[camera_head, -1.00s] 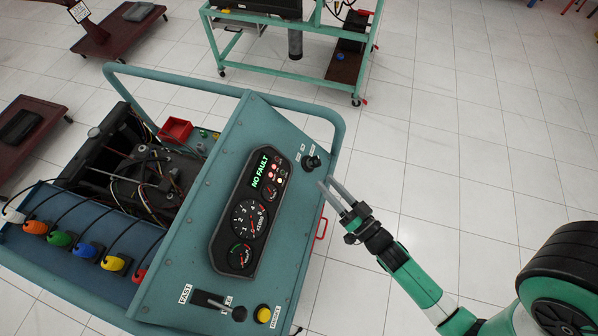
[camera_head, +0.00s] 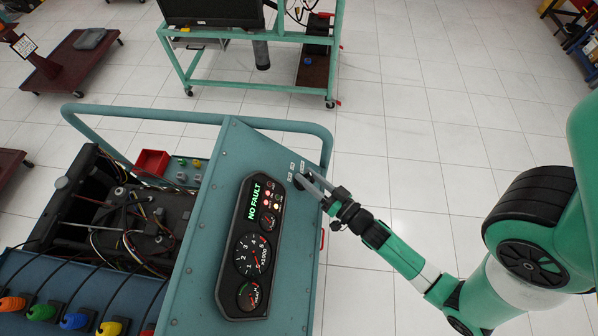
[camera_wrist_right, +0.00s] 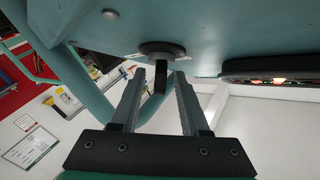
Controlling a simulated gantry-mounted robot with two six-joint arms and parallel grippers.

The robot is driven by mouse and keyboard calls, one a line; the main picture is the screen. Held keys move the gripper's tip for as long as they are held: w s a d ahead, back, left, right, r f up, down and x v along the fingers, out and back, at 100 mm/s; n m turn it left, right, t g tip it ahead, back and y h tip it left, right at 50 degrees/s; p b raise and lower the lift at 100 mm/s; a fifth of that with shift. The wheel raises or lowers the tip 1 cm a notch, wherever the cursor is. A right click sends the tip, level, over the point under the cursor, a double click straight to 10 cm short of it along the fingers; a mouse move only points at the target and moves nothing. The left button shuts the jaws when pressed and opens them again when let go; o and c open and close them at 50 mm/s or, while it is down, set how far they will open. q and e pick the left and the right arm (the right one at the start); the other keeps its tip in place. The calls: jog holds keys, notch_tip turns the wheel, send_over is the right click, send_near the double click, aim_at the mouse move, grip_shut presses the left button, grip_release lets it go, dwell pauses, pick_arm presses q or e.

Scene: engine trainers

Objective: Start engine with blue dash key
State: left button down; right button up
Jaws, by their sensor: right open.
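The dash key (camera_wrist_right: 160,82) sits in a round black ignition switch (camera_wrist_right: 161,49) on the teal control panel (camera_head: 205,225). The key looks black here; no blue shows on it. My right gripper (camera_head: 306,181) is at the panel's upper right edge, covering most of the switch in the head view. In the right wrist view the right gripper (camera_wrist_right: 160,88) is open, with one finger on each side of the key and visible gaps between. The instrument cluster (camera_head: 251,246) shows a green NO FAULT text and lit red lamps. My left gripper is out of view.
A teal tube rail (camera_head: 325,150) curves around the panel's far side, close to my right gripper. The engine (camera_head: 140,208) and a red tray (camera_head: 151,162) lie left of the panel. A green wheeled stand (camera_head: 334,60) is behind.

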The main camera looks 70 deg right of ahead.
jog(key=shift+w, duration=0.1)
jog(key=shift+c, duration=1)
grip_shut()
